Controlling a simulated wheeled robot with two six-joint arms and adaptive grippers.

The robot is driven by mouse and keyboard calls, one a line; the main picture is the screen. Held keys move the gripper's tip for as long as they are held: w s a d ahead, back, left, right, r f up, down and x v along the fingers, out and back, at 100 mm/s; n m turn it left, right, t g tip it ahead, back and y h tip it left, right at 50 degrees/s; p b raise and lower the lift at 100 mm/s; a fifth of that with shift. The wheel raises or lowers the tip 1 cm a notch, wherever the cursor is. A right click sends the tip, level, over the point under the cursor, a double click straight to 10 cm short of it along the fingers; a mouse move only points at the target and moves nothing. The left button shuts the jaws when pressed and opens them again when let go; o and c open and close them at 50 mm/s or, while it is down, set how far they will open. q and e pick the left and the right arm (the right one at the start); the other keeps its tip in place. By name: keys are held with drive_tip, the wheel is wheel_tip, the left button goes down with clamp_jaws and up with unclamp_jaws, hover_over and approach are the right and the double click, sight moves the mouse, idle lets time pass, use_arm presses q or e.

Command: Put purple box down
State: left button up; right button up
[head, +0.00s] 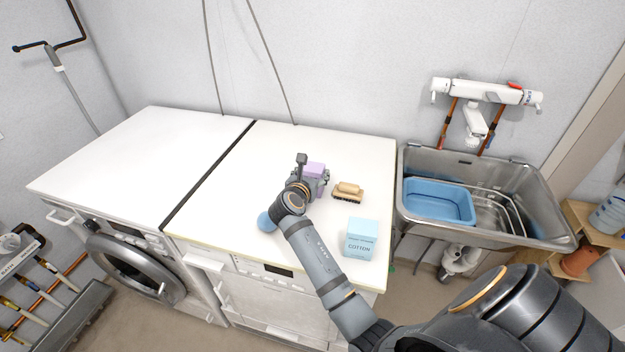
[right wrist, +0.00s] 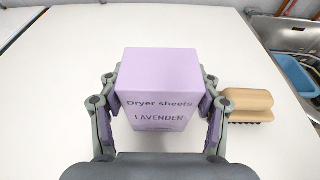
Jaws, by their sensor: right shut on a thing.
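The purple box (head: 315,169) is at the right gripper on the right-hand white machine top in the head view. In the right wrist view the purple box (right wrist: 160,85) reads "Dryer sheets LAVENDER" and stands upright between the fingers. My right gripper (head: 313,183) is shut on its two sides; its fingers (right wrist: 160,110) also show in the wrist view. Whether the box's base touches the top or hangs just above it, I cannot tell. My left gripper is not in view.
A wooden brush (head: 348,191) lies just right of the box. A light-blue cotton box (head: 360,240) stands near the front edge, and a blue ball (head: 265,222) is left of my arm. A steel sink (head: 480,235) with a blue basin (head: 437,202) is right. The left machine top (head: 140,160) is clear.

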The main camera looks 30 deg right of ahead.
drive_tip(key=shift+r, duration=0.1)
drive_tip(key=c, duration=0.4)
drive_tip(key=shift+r, duration=0.2)
wheel_tip(320, 180, up, 2)
drive_tip(key=shift+r, duration=0.2)
drive_tip(key=s+r, duration=0.3)
drive_tip(key=s, duration=0.1)
drive_tip(key=s+r, duration=0.3)
drive_tip(key=s, duration=0.2)
drive_tip(key=s+r, duration=0.4)
drive_tip(key=s, duration=0.1)
drive_tip(key=shift+d, duration=0.35)
